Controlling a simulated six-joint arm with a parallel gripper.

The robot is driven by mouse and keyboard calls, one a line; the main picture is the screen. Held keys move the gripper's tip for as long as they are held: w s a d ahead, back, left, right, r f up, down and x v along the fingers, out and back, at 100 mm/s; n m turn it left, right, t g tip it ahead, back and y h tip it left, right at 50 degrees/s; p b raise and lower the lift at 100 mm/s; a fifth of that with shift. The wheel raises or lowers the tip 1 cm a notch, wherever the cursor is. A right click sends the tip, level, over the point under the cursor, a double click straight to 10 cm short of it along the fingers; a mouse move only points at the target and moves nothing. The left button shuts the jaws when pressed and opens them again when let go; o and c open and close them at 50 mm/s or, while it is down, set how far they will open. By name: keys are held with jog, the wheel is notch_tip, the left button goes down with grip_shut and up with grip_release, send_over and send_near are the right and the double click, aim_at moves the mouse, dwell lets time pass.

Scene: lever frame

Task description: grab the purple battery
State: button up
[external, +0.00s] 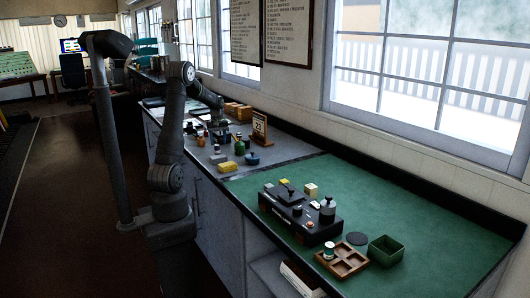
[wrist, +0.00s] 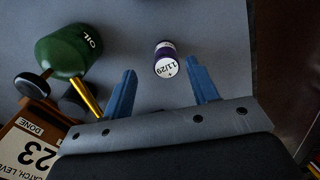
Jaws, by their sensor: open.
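The purple battery (wrist: 166,66) stands on the grey counter mat in the wrist view, its pale top with dark printed marks facing the camera. My gripper (wrist: 161,76) is open, with one blue finger to the lower left of the battery and one to the lower right. The battery appears in the gap between the fingertips, with clear space on both sides. I cannot tell how far above it the fingers are. In the external view, my arm reaches over the grey mat among small objects, and I cannot pick out the battery there.
A green oil can (wrist: 68,50) with a yellow spout lies left of the fingers in the wrist view. A wooden calendar block (wrist: 28,150) is at the lower left. A yellow block (external: 229,167) and a green mat (external: 420,225) lie nearer in the external view.

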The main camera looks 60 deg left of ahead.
aim_at(217, 145)
jog(key=f, duration=0.4)
jog(key=shift+s+a+f, duration=0.1)
jog(key=shift+s+a, duration=0.25)
jog(key=shift+a, duration=0.05)
jog(key=shift+f, duration=0.55)
jog(key=c, duration=1.1)
jog(key=shift+c, duration=0.2)
jog(key=shift+r, duration=0.1)
